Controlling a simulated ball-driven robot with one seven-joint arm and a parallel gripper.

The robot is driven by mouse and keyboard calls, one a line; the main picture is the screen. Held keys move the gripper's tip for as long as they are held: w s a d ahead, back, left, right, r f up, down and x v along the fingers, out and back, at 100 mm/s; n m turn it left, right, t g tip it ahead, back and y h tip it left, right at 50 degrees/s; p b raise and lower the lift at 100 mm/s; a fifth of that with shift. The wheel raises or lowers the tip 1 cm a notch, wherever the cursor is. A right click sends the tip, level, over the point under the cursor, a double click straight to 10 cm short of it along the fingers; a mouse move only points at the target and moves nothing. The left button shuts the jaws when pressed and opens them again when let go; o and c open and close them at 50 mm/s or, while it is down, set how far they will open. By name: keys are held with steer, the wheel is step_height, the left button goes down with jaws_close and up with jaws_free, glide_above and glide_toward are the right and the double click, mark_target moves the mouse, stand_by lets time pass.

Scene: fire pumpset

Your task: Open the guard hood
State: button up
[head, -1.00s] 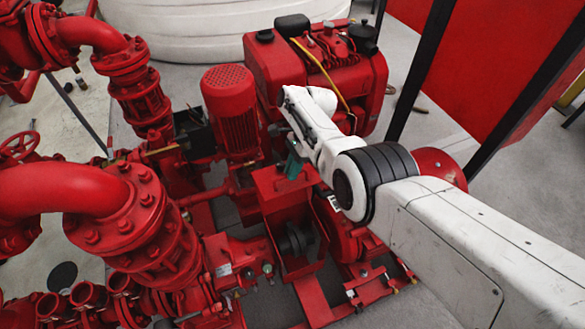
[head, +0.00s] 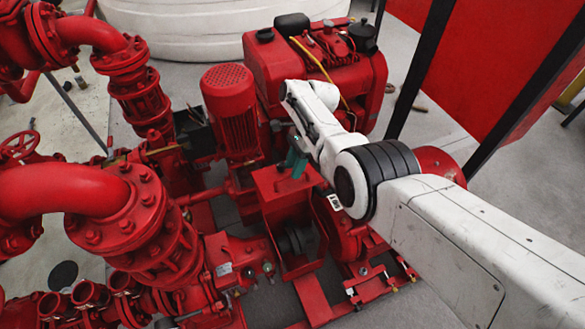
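The guard hood (head: 282,184) is a red sheet-metal cover in the middle of the head view, between the vertical red motor and my arm. Its upper plate looks raised and tilted, and the dark coupling (head: 297,241) shows in the gap below it, between red side walls. My gripper (head: 293,170), with teal fingers, points down at the hood's far upper edge, close to the plate. I cannot tell whether it touches the hood. The fingertips are small and partly hidden, so their opening does not show.
A red vertical motor (head: 231,108) stands left of my gripper, and a red engine (head: 318,70) stands behind it. Thick red pipes (head: 75,200) fill the left side. A red panel with black posts (head: 490,60) rises at the right. Bare floor shows at the upper right.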

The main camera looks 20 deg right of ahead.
steer(key=p+v, duration=0.1)
steer(key=v, duration=0.7)
steer(key=shift+d+r, duration=0.15)
steer(key=shift+r, duration=0.15)
steer(key=s+f+n, duration=0.1)
steer(key=f, duration=0.1)
steer(key=s+d+f+n+t+h, duration=0.1)
steer(key=s+f, duration=0.1)
steer(key=s+d+f+n, duration=0.1)
steer(key=f+n, duration=0.1)
steer(key=f, duration=0.1)
steer(key=shift+s+d+t, duration=0.15)
steer(key=shift+s+t, duration=0.1)
steer(key=shift+t, duration=0.05)
steer(key=s+n+t+h, duration=0.35)
steer(key=s+n, duration=0.65)
steer(key=s, duration=0.7)
steer(key=s+r+n+t, duration=0.2)
steer(key=s+r+n, duration=0.3)
steer(key=s, duration=0.5)
steer(key=s+f+m+g, duration=0.1)
steer(key=s+f+g, duration=0.3)
steer(key=s, duration=0.6)
steer(key=shift+s+d+f, duration=0.2)
steer(key=shift+d+f, duration=0.05)
steer(key=shift+f, duration=0.3)
